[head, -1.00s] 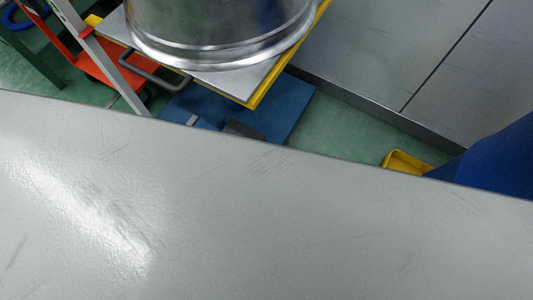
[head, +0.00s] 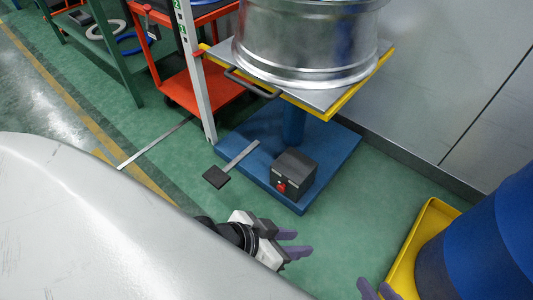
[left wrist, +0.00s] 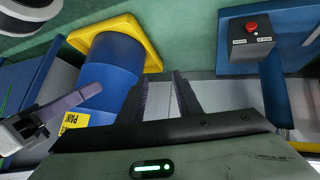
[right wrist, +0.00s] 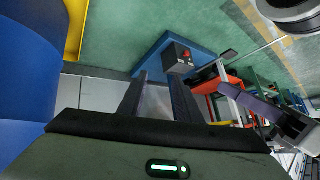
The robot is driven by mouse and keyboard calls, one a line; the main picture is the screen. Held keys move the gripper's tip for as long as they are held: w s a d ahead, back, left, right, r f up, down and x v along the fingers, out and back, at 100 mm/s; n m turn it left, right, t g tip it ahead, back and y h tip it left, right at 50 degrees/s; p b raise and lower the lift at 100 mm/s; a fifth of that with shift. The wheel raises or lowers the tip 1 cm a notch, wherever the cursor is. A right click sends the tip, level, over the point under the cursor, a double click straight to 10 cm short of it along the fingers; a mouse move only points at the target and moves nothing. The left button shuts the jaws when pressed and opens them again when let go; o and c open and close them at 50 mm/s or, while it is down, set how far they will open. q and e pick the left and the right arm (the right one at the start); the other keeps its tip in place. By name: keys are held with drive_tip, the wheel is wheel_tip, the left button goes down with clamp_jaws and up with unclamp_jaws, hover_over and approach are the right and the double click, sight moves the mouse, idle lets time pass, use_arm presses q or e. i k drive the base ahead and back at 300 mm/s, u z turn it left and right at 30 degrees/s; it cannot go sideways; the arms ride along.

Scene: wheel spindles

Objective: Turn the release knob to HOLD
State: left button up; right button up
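The red release knob (head: 281,186) is on the face of a dark box (head: 297,170) on the blue base of the wheel stand.
A metal wheel rim (head: 300,45) sits on the yellow-edged stand table (head: 340,102). A dark pedal (head: 216,177) sticks out left of the blue base (head: 322,180). A blue drum (head: 490,235) in a yellow tray (head: 408,250) stands right. A red cart (head: 205,95) is behind left.

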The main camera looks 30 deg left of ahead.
sight(281, 188)
drive_tip(key=z, duration=0.1)
drive_tip(key=k, duration=0.1)
drive_tip(key=u, duration=1.5)
drive_tip(key=i, duration=1)
